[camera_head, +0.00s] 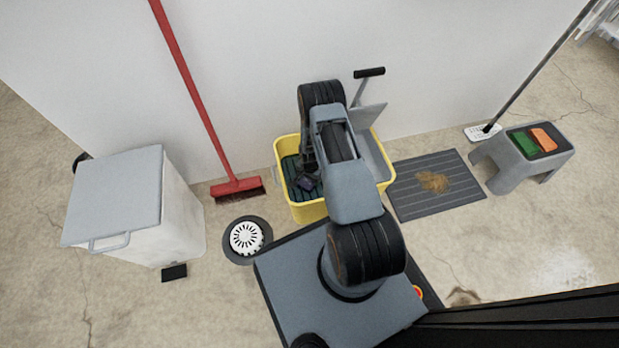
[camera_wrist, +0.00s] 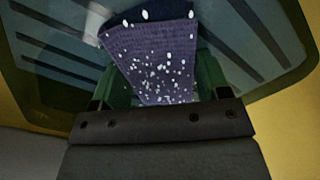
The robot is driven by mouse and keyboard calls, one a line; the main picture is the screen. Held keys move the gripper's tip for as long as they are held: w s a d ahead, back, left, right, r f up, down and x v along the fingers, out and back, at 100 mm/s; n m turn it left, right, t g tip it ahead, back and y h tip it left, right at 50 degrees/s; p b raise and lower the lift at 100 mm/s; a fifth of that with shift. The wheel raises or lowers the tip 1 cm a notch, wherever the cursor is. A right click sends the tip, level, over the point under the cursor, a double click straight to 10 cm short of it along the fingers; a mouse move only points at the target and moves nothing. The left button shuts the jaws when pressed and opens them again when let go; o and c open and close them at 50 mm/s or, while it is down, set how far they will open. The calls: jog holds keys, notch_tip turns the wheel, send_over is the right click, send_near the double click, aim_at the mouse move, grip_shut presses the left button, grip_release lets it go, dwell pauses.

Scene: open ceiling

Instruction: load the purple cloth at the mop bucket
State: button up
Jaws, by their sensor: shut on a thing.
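The yellow mop bucket (camera_head: 308,212) stands against the wall, with a grey wringer (camera_head: 372,152) and a black-handled lever on its right side. My gripper (camera_head: 306,181) reaches down inside the bucket's left part, over a dark green striped surface. In the wrist view my gripper (camera_wrist: 165,80) is shut on the purple cloth (camera_wrist: 150,62), which hangs out past the green fingers. White droplets or specks show on and around the cloth. The bucket's yellow wall (camera_wrist: 300,95) is at right in that view. Whether the cloth touches the dark surface cannot be told.
A red broom (camera_head: 238,187) leans on the wall to the left. A grey-lidded bin (camera_head: 118,195) and a floor drain (camera_head: 246,238) are left. A stained grey mat (camera_head: 436,204), a grey stool (camera_head: 499,172) with green and orange cloths, and a mop (camera_head: 484,132) are right.

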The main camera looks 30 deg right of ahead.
dwell(0.3)
jog(key=shift+r+p, duration=2.45)
jog(key=shift+r, duration=1)
